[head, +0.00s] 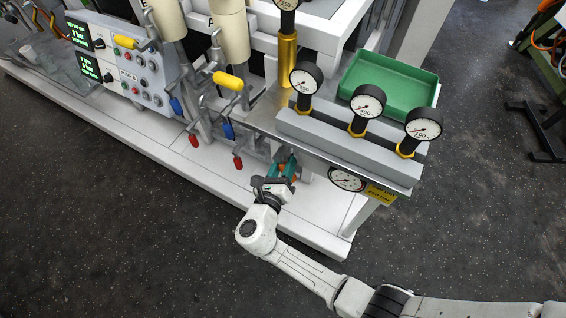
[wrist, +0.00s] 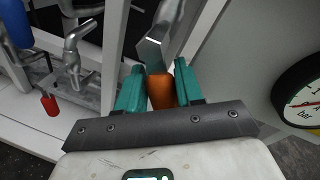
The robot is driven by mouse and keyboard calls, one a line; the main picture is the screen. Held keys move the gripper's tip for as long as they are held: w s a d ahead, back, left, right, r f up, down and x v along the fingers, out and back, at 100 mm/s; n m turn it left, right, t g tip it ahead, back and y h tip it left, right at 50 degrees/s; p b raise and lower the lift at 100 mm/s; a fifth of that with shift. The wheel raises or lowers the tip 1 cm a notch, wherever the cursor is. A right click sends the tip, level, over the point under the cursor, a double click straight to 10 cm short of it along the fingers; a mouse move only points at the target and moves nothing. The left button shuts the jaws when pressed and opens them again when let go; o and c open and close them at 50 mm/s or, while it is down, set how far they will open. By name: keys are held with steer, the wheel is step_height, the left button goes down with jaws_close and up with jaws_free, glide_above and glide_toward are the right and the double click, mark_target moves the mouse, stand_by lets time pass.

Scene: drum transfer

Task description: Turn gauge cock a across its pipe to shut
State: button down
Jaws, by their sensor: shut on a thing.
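My gripper (head: 284,172) is beneath the shelf of gauges, at the front of the white frame. In the wrist view, its teal fingers (wrist: 160,88) are closed on an orange handle (wrist: 160,93) between them. The handle sits at the lower end of a grey metal fitting (wrist: 157,50); I take this to be gauge cock a, but no letter shows on it. In the head view the cock is mostly hidden by my gripper and the shelf. I cannot tell whether the handle lies along or across its pipe.
A round gauge (head: 347,179) hangs right of my gripper; its dial (wrist: 302,98) is close in the wrist view. Taps with red handles (head: 238,162) and blue handles (head: 228,130) stand to the left. A green tray (head: 390,78) is behind the upper gauges. The floor in front is clear.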

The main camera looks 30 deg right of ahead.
steer(key=c, duration=0.8)
jaws_free()
steer(key=shift+c, duration=0.2)
steer(key=shift+f+b, duration=0.15)
steer(key=shift+b, duration=0.2)
